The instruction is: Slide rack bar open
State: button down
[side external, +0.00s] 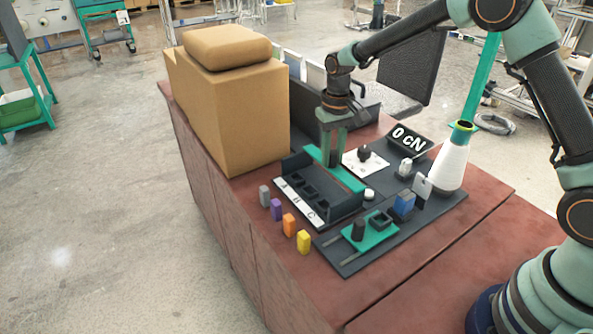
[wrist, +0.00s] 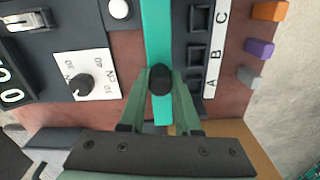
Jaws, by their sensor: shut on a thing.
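The rack bar (side external: 350,180) is a long teal strip along the back side of the black rack (side external: 327,207). In the wrist view the bar (wrist: 158,35) runs up the middle, beside dark square slots lettered A, B and C. My gripper (side external: 332,158) reaches down onto the bar from above. In the wrist view my gripper (wrist: 161,82) is shut on a round black knob (wrist: 161,79) on the bar.
Grey, purple, orange and yellow blocks (side external: 303,242) stand left of the rack. A large tan box (side external: 230,110) stands behind left.

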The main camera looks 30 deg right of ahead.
aim_at(333, 151)
jog(key=c, duration=0.6)
grip_release()
jog(key=shift+r, duration=0.1)
notch_tip(333, 151, up, 12)
jog(key=s+d+r+t, duration=0.2)
jog(key=s+r+t, duration=0.1)
jog(key=s+r, duration=0.5)
jog(key=s+f+n+t, duration=0.1)
jog(key=s+f+t, duration=0.1)
jog(key=s, duration=1)
jog(key=shift+s+d+f+n+t, duration=0.15)
jog(key=shift+d+f+n+t, duration=0.2)
jog(key=shift+f, duration=0.2)
